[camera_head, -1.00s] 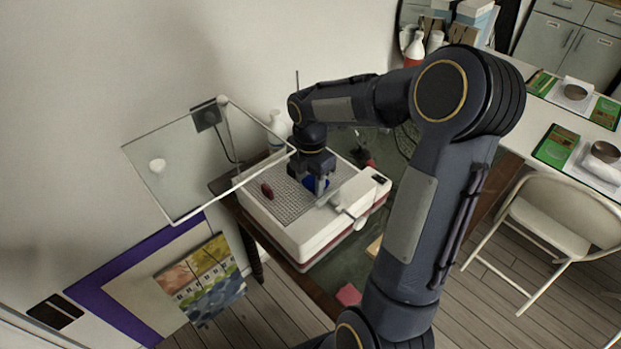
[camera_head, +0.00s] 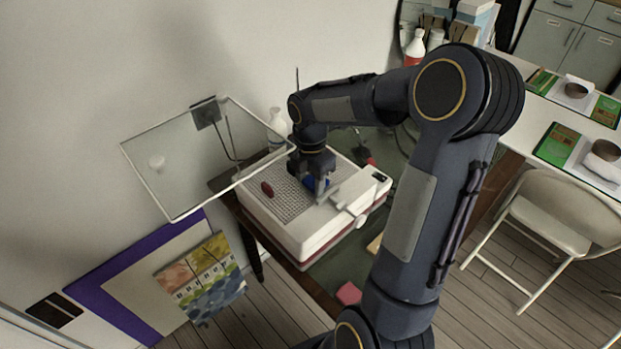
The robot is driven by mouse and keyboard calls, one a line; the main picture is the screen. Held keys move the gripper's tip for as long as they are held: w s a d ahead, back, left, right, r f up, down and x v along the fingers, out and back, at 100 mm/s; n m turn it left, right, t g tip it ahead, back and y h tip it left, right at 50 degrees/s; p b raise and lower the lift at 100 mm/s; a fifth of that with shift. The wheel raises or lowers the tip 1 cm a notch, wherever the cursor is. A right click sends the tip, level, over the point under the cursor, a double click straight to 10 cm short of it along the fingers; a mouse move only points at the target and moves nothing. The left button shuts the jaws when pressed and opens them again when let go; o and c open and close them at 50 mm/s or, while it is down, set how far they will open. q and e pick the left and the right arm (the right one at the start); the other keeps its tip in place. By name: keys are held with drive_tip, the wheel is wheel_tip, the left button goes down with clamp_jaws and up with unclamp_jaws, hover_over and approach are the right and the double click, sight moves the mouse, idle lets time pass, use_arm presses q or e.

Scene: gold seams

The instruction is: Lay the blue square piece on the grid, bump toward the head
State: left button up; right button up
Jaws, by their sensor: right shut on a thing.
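The blue piece (camera_head: 311,183) is small and mostly hidden by my right gripper (camera_head: 318,193), which is shut on it low over the grid. I cannot tell whether the piece touches the grid or which way its bump points. The grid (camera_head: 288,203) is the grey mesh top of a white machine. The grinding head (camera_head: 343,207) appears to be the pale part at the right of the grid, close to the gripper. My left gripper is not in view.
A dark red oval piece (camera_head: 267,188) lies at the grid's left. A clear framed shield (camera_head: 185,150) stands over the machine's left side. A white bottle (camera_head: 277,122) is behind the machine. A pink piece (camera_head: 348,293) lies at the table's front.

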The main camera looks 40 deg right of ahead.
drive_tip(key=shift+f+b, duration=0.35)
drive_tip(key=shift+f, duration=0.2)
idle(0.4)
drive_tip(key=o, duration=1.1)
drive_tip(key=shift+r+p, duration=0.9)
drive_tip(key=shift+r, duration=0.1)
drive_tip(key=shift+r+p, duration=2.25)
drive_tip(key=shift+r, duration=0.3)
